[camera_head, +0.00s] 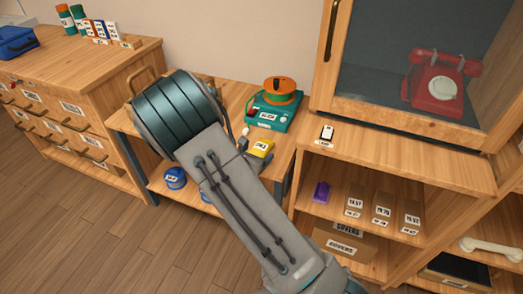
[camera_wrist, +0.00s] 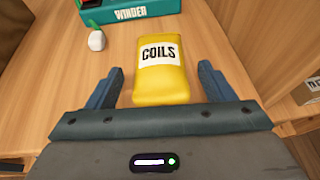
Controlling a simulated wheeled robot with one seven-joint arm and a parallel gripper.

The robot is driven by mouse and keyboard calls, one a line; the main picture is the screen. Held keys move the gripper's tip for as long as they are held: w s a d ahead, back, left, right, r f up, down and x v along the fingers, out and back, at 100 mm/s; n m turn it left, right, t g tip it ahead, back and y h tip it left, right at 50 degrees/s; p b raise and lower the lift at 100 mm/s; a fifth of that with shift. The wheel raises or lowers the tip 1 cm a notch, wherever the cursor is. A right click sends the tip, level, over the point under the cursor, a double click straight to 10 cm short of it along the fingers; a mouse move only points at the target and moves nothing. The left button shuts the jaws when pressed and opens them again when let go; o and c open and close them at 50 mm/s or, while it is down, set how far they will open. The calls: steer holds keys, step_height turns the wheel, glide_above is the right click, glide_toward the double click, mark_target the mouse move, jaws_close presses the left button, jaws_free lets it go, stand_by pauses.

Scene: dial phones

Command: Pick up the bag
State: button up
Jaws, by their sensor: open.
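The bag (camera_wrist: 160,82) is a small yellow pouch with a white "COILS" label, lying on the wooden bench top. It also shows in the head view (camera_head: 263,148), just right of my arm. My gripper (camera_wrist: 161,71) is open, with one finger on each side of the bag's near part in the wrist view. Gaps show between the bag and both fingers. I cannot tell how far the fingers are above the bench.
A teal "WINDER" machine (camera_wrist: 140,10) with an orange top stands behind the bag. A small white object (camera_wrist: 97,40) sits to the bag's left. A wooden cabinet (camera_head: 400,142) with a red phone (camera_head: 437,85) behind glass rises at the right.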

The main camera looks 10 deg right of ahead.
steer(key=shift+w+d+f, duration=0.25)
steer(key=shift+w+d, duration=0.15)
steer(key=shift+w, duration=0.05)
steer(key=c, duration=1.1)
